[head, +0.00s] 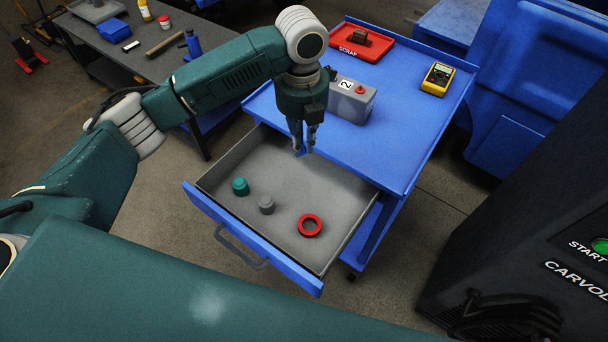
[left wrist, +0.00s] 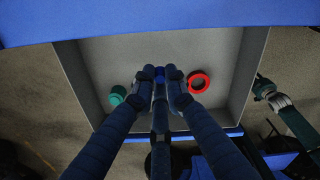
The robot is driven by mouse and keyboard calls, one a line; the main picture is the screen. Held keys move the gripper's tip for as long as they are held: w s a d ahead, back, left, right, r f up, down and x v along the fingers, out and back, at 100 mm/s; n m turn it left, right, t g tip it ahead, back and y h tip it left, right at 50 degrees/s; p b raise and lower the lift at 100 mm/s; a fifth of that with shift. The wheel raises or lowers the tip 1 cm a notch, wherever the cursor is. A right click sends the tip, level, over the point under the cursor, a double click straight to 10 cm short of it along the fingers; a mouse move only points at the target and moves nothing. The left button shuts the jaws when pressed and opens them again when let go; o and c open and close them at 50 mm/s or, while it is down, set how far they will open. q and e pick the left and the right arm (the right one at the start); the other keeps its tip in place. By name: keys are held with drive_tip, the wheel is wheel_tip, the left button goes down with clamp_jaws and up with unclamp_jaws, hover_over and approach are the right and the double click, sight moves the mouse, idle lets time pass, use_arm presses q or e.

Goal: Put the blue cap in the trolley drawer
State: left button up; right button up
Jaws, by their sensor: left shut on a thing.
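My left gripper (head: 304,150) points down above the back part of the open trolley drawer (head: 333,250). In the left wrist view its fingers (left wrist: 160,78) are closed on the small blue cap (left wrist: 160,73), which shows only as a bit of blue between the tips. In the head view the fingers hide the cap. The drawer is pulled out from the blue trolley (head: 400,110) and its grey floor is in view. My right gripper (left wrist: 263,88) seems to show small at the right of the left wrist view; its jaws are unclear.
In the drawer are a teal cap (head: 240,187), a grey cap (head: 266,205) and a red ring (head: 310,226). On the trolley top stand a grey box marked 2 (head: 351,100), a red scrap tray (head: 378,52) and a yellow meter (head: 437,79). The drawer's back right floor is clear.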

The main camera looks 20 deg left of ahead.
use_arm(q)
hover_over(303, 183)
wheel_tip(303, 183, down, 9)
drive_tip(key=shift+f, duration=2.4)
drive_tip(key=o, duration=0.6)
drive_tip(key=shift+f, duration=0.15)
wheel_tip(303, 183, up, 12)
drive_tip(key=shift+r, duration=0.25)
drive_tip(key=shift+s+f, duration=0.1)
